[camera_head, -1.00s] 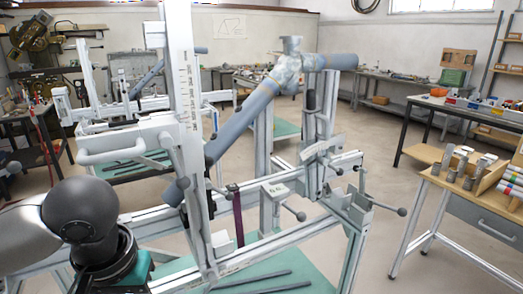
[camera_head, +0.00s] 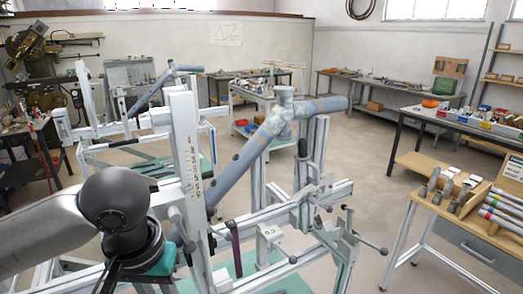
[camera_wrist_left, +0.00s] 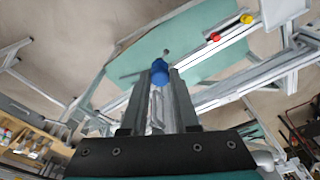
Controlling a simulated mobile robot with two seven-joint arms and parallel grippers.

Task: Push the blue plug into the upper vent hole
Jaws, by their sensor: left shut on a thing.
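The blue plug (camera_wrist_left: 160,73) sits at the fingertips of my left gripper (camera_wrist_left: 158,86) in the left wrist view. The gripper is shut on it, with the rounded blue end showing beyond the fingers. In the head view my left arm comes in low on the left, beside the jig's upright post (camera_head: 186,150); its fingertips and the plug are hidden there. A blue-grey frame tube (camera_head: 240,160) slopes up to the right behind the post to a grey joint (camera_head: 284,98). I cannot make out the upper vent hole. My right gripper is not in view.
A yellow plug (camera_wrist_left: 247,19) and a red plug (camera_wrist_left: 214,37) sit along a pale rail in the left wrist view. Jig clamps (camera_head: 335,235) with handles stand right of the tube. A wooden bench (camera_head: 440,180) with tubes stands at the right, with open floor between.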

